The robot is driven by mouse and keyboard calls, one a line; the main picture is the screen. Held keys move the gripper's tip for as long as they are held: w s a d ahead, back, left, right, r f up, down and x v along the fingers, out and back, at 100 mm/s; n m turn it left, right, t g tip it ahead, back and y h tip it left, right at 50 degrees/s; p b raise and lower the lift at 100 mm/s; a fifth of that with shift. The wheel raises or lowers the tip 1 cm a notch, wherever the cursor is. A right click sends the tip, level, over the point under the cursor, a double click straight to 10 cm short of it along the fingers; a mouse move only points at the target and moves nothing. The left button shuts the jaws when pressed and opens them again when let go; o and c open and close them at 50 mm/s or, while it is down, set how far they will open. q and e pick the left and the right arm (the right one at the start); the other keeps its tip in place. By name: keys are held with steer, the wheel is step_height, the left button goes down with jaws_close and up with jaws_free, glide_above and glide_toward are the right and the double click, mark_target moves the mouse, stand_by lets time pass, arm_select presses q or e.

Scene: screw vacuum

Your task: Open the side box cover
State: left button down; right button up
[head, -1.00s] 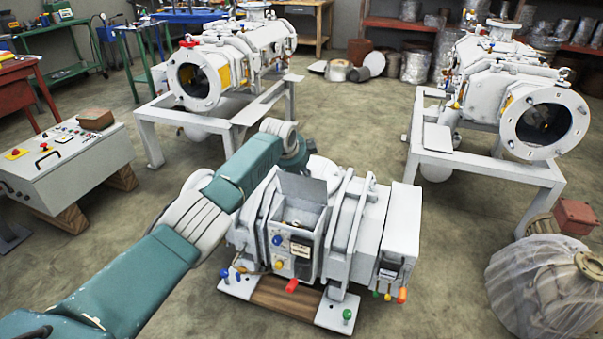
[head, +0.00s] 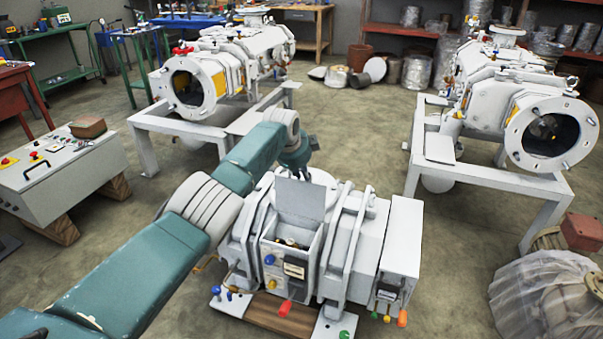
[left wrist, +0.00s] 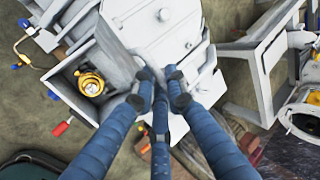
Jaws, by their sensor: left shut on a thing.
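The white vacuum machine (head: 350,250) sits on a low base in front of me. Its side box (head: 292,240) is open at the top, and its grey cover (head: 300,198) stands raised at the back edge. My left gripper (head: 308,168) is behind the raised cover, with its fingertips largely hidden in the head view. In the left wrist view, the blue fingers (left wrist: 156,78) come together at the cover's edge beside the box, shut on it. A round yellow part (left wrist: 90,84) shows inside the box. My right gripper is not in view.
Colored knobs and levers (head: 285,308) stick out at the machine's front. Two large white machines on frames stand behind, at left (head: 195,85) and right (head: 545,130). A control cabinet (head: 60,170) is at the left. A wrapped part (head: 540,300) is at lower right.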

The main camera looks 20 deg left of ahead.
arm_select(q)
steer(key=shift+w+d+r, duration=0.1)
steer(key=shift+d+r, duration=0.1)
steer(key=shift+d, duration=0.3)
steer(key=c, duration=1.8)
jaws_free()
steer(key=shift+d, duration=0.1)
steer(key=shift+a+f, duration=0.1)
steer(key=shift+a, duration=0.1)
steer(key=v, duration=1.2)
